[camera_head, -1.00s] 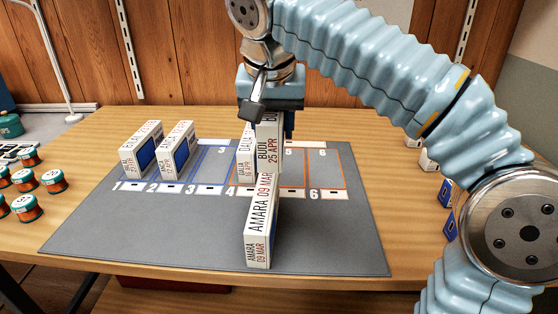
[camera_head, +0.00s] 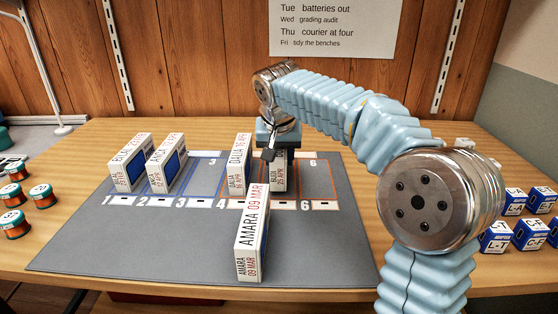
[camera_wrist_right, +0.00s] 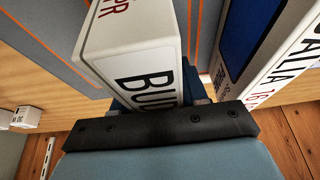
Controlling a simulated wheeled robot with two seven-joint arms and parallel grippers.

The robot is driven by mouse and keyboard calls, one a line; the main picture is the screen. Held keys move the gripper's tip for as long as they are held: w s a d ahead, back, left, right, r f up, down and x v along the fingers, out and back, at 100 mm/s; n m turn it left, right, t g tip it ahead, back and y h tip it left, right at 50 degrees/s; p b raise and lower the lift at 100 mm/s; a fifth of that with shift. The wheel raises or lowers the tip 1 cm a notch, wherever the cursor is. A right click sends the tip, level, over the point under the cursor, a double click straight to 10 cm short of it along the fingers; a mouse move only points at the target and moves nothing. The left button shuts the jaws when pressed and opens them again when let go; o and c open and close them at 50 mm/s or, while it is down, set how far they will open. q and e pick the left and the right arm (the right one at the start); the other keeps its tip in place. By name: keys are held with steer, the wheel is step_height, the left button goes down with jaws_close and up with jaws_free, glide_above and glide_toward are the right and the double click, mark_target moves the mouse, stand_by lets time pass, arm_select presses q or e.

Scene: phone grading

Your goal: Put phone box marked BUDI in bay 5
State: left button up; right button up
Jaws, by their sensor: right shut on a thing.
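The BUDI box (camera_head: 279,179) is white and stands upright between my right gripper's fingers (camera_head: 277,153), over bay 5 of the grey mat (camera_head: 130,255). In the right wrist view the BUDI box (camera_wrist_right: 135,42) is large, held in the shut jaws. Its base looks at or close to the mat; I cannot tell whether it touches. The bay 5 number is hidden behind the boxes. The DALIA box (camera_head: 238,165) stands just left of it in bay 4. My left gripper is not in view.
The AMARA box (camera_head: 251,238) stands at the mat's front, before bays 4 and 5. Two boxes (camera_head: 128,163) (camera_head: 166,163) stand in bays 1 and 2. Bays 3 and 6 look empty. Blue-and-white boxes (camera_head: 496,237) lie right, round containers (camera_head: 41,195) left.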

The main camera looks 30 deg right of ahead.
steer(key=shift+f, duration=0.5)
steer(key=shift+f, duration=0.1)
steer(key=o, duration=1.3)
steer(key=shift+c, duration=0.2)
steer(key=shift+r, duration=0.3)
steer(key=p+v, duration=0.1)
steer(key=v, duration=1)
steer(key=shift+s+a+r, duration=0.15)
steer(key=shift+s+r, duration=0.1)
